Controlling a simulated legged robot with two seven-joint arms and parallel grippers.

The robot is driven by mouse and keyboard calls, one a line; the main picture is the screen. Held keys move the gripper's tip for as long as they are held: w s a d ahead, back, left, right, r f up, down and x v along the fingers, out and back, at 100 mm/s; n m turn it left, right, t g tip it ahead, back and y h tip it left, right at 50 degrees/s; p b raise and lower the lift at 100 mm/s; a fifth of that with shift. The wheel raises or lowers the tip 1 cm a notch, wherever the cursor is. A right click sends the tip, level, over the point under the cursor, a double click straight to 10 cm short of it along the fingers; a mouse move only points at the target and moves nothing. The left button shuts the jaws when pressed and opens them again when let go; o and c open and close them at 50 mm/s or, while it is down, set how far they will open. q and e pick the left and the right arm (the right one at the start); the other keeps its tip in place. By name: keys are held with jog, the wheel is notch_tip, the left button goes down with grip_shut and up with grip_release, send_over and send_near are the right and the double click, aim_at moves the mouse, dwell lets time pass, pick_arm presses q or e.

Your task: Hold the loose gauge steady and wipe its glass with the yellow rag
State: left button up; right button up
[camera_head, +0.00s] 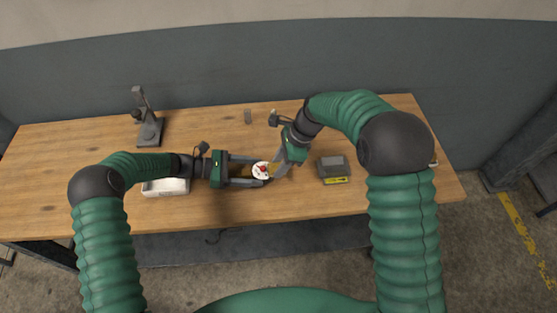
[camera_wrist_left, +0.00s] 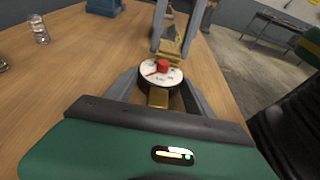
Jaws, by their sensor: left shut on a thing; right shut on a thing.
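The loose gauge (camera_head: 261,170) has a round white dial with red on it, a dark rim and a brass stem. In the left wrist view the gauge (camera_wrist_left: 152,76) sits face up between the fingers of my left gripper (camera_head: 262,172), which is shut on it. My right gripper (camera_head: 281,168) comes in from the right, shut on the yellow rag (camera_wrist_left: 170,49). The rag is at the dial's far edge in the left wrist view. I cannot tell whether it touches the glass. Much of the rag is hidden by the right fingers.
A white tray (camera_head: 165,187) lies partly under my left arm. A grey and yellow box (camera_head: 333,168) stands right of the grippers. The wooden bench (camera_head: 60,160) is clear at far left.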

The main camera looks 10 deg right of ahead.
jog(key=shift+s, duration=0.1)
jog(key=shift+w, duration=0.9)
jog(key=shift+s, duration=0.9)
jog(key=shift+w, duration=0.9)
jog(key=shift+s, duration=0.9)
jog(key=shift+w, duration=0.1)
